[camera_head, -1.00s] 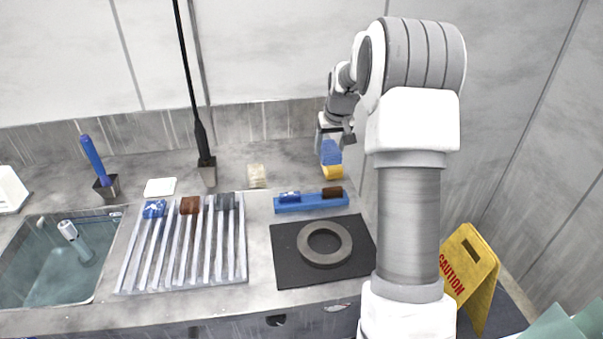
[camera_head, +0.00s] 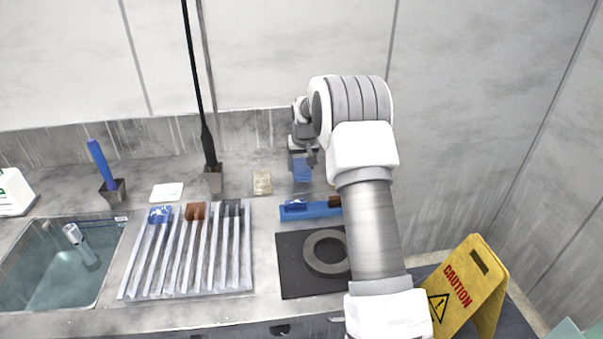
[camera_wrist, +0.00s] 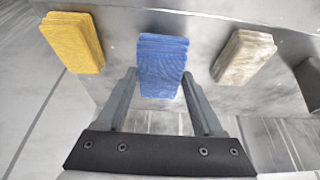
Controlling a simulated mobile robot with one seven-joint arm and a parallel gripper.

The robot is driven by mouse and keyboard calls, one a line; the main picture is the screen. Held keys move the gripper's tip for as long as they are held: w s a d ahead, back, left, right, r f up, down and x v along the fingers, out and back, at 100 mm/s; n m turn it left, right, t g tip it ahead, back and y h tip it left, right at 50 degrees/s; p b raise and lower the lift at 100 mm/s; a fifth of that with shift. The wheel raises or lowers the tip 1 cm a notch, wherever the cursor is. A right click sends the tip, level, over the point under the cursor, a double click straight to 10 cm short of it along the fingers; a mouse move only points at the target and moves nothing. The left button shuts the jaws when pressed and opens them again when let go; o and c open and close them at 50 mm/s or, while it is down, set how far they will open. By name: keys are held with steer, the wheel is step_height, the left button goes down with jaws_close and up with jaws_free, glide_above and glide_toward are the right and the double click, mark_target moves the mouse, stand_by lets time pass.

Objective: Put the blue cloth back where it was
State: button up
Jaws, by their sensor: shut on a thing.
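The blue cloth (camera_head: 302,172) is a folded stack at the back of the counter. In the wrist view the blue cloth (camera_wrist: 162,62) is between the tips of my gripper (camera_wrist: 160,82), which is shut on it. My gripper also shows in the head view (camera_head: 303,156), just above the cloth. The yellow cloth (camera_wrist: 74,42) is to its left in the wrist view and the beige cloth (camera_wrist: 243,55) to its right, both apart from it. The beige cloth also shows in the head view (camera_head: 262,184). I cannot tell whether the blue cloth touches the counter.
A blue holder (camera_head: 318,211) with blue and brown blocks is in front of the cloths, partly behind my arm. A black mat (camera_head: 290,275) bears a grey ring (camera_head: 325,252). A slatted rack (camera_head: 185,270) and a sink (camera_head: 60,270) are left. A yellow caution sign (camera_head: 465,290) stands right.

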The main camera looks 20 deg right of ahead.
mark_target(302, 168)
steer(key=shift+f, duration=1.6)
steer(key=shift+f, duration=0.1)
steer(key=shift+f, duration=0.15)
steer(key=o, duration=1.2)
